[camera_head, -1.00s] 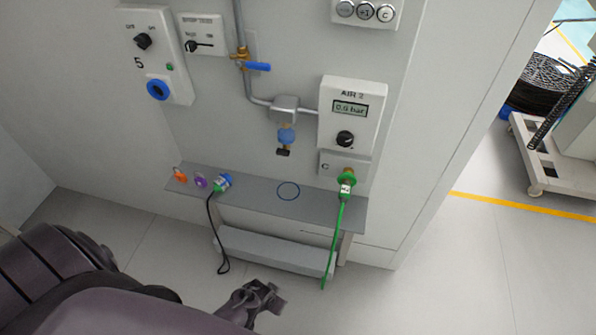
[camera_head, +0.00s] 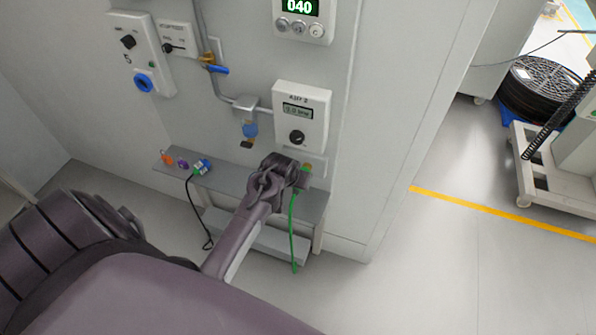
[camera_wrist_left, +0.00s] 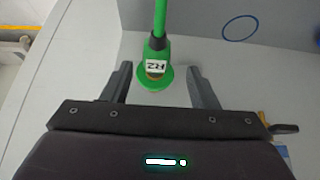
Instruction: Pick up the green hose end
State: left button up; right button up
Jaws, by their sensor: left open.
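The green hose end (camera_wrist_left: 155,65) shows in the left wrist view, with a white "R2" label, a black collar and a wide green flange. Its green hose (camera_wrist_left: 160,15) runs out at the top of that view. In the head view the green hose (camera_head: 293,230) hangs below the AIR 2 box, and the hose end is mostly hidden behind my gripper. My left gripper (camera_wrist_left: 157,85) is open, with one finger on each side of the hose end and visible gaps between. In the head view my left gripper (camera_head: 297,177) is at the shelf's right end. My right gripper is not in view.
The AIR 2 box (camera_head: 301,115) is on the wall just above my gripper. The narrow grey shelf (camera_head: 228,183) holds orange and purple plugs and a blue-white connector (camera_head: 202,167) with a black cable at its left. Open floor lies to the right.

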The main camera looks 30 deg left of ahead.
pick_arm(q)
jog(key=shift+d+x, duration=0.25)
jog(key=shift+x, duration=0.85)
jog(key=shift+w+a+f, duration=0.1)
jog(key=shift+w+f, duration=0.25)
jog(key=shift+f, duration=0.05)
jog(key=c, duration=1.1)
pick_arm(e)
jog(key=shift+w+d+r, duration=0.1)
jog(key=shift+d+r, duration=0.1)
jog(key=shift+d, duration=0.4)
